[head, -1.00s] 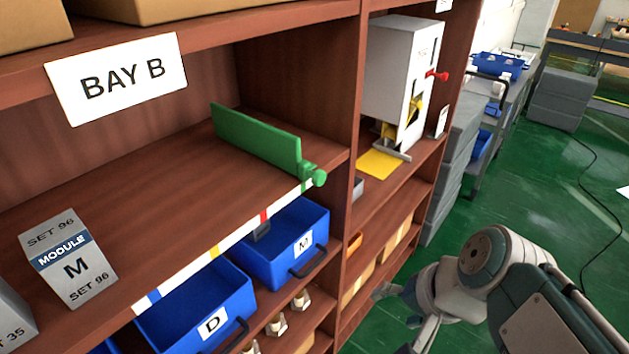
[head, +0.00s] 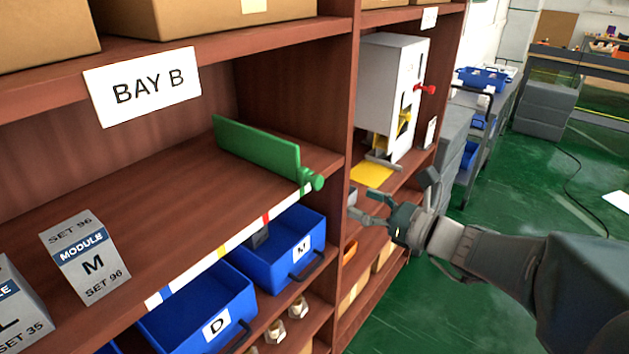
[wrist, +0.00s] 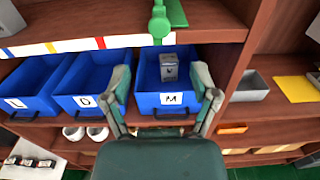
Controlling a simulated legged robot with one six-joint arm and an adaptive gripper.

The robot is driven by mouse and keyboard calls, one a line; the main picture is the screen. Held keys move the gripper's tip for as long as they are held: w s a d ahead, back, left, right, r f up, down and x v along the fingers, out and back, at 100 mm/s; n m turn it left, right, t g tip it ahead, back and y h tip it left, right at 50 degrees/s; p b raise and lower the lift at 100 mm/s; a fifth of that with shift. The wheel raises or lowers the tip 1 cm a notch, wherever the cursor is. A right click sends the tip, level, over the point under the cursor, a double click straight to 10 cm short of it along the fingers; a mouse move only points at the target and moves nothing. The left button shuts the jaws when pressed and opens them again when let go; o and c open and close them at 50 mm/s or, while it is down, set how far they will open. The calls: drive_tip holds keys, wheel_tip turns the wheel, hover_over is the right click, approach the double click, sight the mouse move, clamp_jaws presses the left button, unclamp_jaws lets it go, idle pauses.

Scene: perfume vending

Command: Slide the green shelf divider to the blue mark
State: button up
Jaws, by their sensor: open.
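The green shelf divider (head: 258,148) stands upright near the right end of the Bay B shelf, with its round green knob (head: 317,182) at the front edge. In the wrist view the divider (wrist: 158,22) is at top centre, ahead of my gripper. The blue mark (head: 153,299) is at the left part of the white edge strip, left of the yellow and red marks. My gripper (head: 390,196) is in front of the shelving, right of the knob and apart from it. In the wrist view my gripper (wrist: 163,76) has its fingers spread and nothing between them.
A grey Module M box (head: 85,262) stands on the shelf's left part, beside another box. Blue bins (head: 285,250) sit below the strip. A shelf upright (head: 345,130) separates the bay from a white dispenser (head: 388,95). The shelf between the box and divider is clear.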

sight(320, 184)
drive_tip(key=x, duration=1)
drive_tip(key=shift+w+a, duration=0.15)
drive_tip(key=shift+c, duration=0.3)
clamp_jaws()
